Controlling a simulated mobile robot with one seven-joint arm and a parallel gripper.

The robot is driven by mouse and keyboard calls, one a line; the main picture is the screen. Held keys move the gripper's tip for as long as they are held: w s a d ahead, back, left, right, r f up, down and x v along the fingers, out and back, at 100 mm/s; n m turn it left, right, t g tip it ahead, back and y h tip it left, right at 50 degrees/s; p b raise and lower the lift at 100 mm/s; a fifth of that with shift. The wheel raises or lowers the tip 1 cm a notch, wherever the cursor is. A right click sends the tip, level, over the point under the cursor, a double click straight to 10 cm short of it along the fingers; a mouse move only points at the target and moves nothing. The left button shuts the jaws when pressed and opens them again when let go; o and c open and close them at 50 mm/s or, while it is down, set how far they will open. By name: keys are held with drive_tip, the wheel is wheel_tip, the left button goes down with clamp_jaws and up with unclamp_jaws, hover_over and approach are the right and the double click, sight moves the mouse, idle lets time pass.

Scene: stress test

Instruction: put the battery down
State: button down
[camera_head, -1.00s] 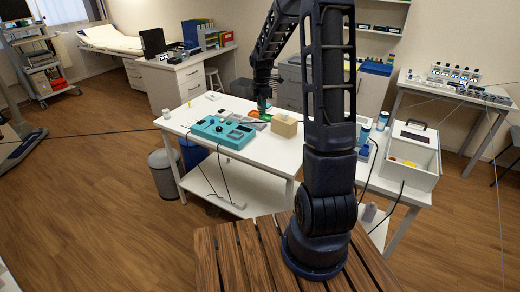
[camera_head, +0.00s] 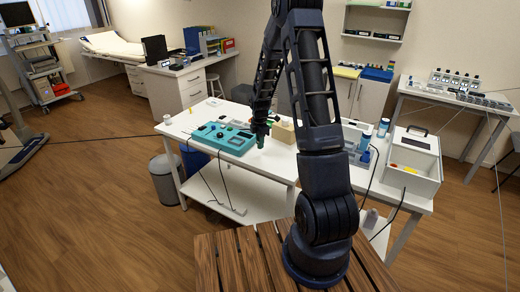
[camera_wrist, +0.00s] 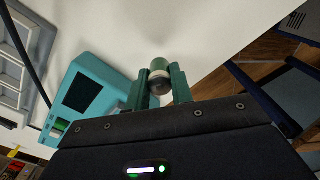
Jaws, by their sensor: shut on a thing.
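The battery (camera_wrist: 158,77) is a small cylinder with a dark end, a pale band and green beyond it. It sits between the two green fingers of my gripper (camera_wrist: 159,88) in the wrist view, which is shut on it. White tabletop (camera_wrist: 165,25) shows behind it; I cannot tell whether the battery touches it. In the head view my gripper (camera_head: 260,142) is over the front part of the white table (camera_head: 270,162), just right of the teal device (camera_head: 222,138). The battery cannot be made out there.
The teal device also shows at the left in the wrist view (camera_wrist: 88,92), close to the fingers. A tan box (camera_head: 284,133) stands behind my arm. A white open case (camera_head: 412,160) stands at the table's right end. Bare tabletop lies near my gripper.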

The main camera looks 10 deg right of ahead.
drive_tip(key=shift+f, duration=2.05)
drive_tip(key=shift+f, duration=0.2)
drive_tip(key=c, duration=1.2)
unclamp_jaws()
drive_tip(key=shift+c, duration=0.2)
drive_tip(key=shift+r, duration=0.1)
